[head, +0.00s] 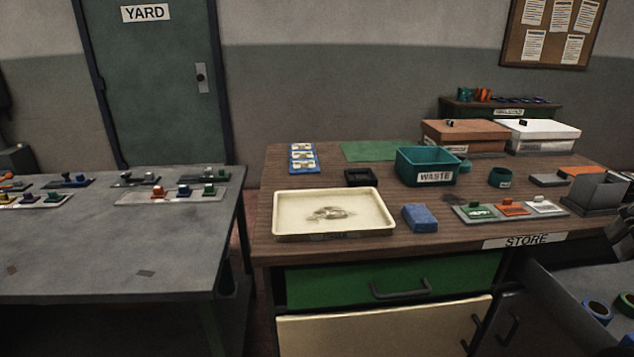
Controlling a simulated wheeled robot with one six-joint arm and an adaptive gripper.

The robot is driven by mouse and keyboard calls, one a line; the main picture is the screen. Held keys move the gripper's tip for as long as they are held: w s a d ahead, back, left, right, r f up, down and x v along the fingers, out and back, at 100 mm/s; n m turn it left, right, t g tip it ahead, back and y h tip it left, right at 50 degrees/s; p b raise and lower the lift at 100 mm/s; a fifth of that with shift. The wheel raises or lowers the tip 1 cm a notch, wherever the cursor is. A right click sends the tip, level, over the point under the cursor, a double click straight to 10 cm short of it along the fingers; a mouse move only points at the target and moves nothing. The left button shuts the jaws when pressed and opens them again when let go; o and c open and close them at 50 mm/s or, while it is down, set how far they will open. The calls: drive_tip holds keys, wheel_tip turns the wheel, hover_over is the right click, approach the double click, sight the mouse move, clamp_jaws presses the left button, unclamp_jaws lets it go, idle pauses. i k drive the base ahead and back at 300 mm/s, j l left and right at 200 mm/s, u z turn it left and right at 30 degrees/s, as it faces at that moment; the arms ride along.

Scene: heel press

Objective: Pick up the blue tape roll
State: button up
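A blue tape roll (598,312) lies in the open grey drawer at the lower right of the head view. It looks like a ring with a blue outside and a paler core. Part of another roll (627,303) shows to its right, cut by the picture edge, and its colour is hard to tell.
The open drawer (560,307) juts out below the wooden STORE table (420,243). The table holds a cream tray (290,232), a blue block (420,218) and a teal WASTE bin (412,170). A grey table (120,265) stands left, with a gap between.

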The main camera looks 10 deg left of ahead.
sight(600, 310)
drive_tip(key=u, duration=0.5)
drive_tip(key=i+l, duration=0.15)
drive_tip(key=i, duration=0.3)
drive_tip(key=i+z, duration=0.1)
drive_tip(key=z, duration=1.65)
